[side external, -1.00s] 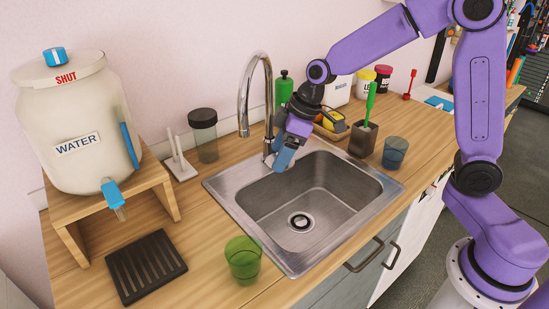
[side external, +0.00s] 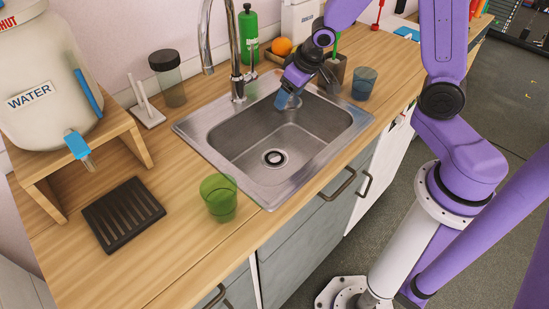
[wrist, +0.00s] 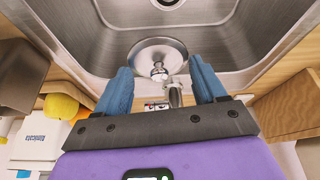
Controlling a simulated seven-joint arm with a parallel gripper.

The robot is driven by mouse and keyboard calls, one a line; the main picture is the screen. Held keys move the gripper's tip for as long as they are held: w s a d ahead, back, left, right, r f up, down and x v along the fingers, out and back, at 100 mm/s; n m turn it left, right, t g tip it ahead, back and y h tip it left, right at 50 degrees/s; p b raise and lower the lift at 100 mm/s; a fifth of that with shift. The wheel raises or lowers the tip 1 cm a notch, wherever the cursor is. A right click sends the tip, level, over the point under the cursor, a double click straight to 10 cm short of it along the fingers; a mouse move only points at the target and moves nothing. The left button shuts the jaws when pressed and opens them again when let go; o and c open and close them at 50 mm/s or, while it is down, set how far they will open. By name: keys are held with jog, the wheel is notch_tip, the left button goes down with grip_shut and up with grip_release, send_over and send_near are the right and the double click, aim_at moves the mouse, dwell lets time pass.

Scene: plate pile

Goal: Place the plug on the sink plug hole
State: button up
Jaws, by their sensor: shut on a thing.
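The plug (wrist: 157,54) is a round silver disc with a small knob. In the wrist view it lies between the blue fingertips of my gripper (wrist: 160,74), which is shut on it. In the side view my gripper (side external: 287,99) is over the back rim of the sink (side external: 315,142), right of the tap; the plug is small and mostly hidden there. The plug hole (side external: 274,158) is open in the sink floor, nearer the front left. Its edge shows at the top of the wrist view (wrist: 168,2).
The tall curved tap (side external: 237,85) stands at the sink's back edge, close to my gripper. A pot (side external: 334,72) and a blue glass (side external: 364,83) stand to the right. A green glass (side external: 218,200) stands front left. The sink basin is empty.

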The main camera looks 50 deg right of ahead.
notch_tip(320, 180, down, 10)
jog(key=w+a+r+n+y, duration=0.1)
jog(key=w+a+n+y, duration=0.1)
jog(key=w+a+n, duration=0.15)
jog(key=n, duration=0.1)
send_near(271, 158)
jog(key=shift+g, duration=0.3)
jog(key=shift+w+x, duration=0.2)
jog(key=shift+x, duration=1.3)
jog(key=shift+w+x, duration=0.2)
jog(key=shift+x, duration=1.35)
jog(key=o, duration=1.1)
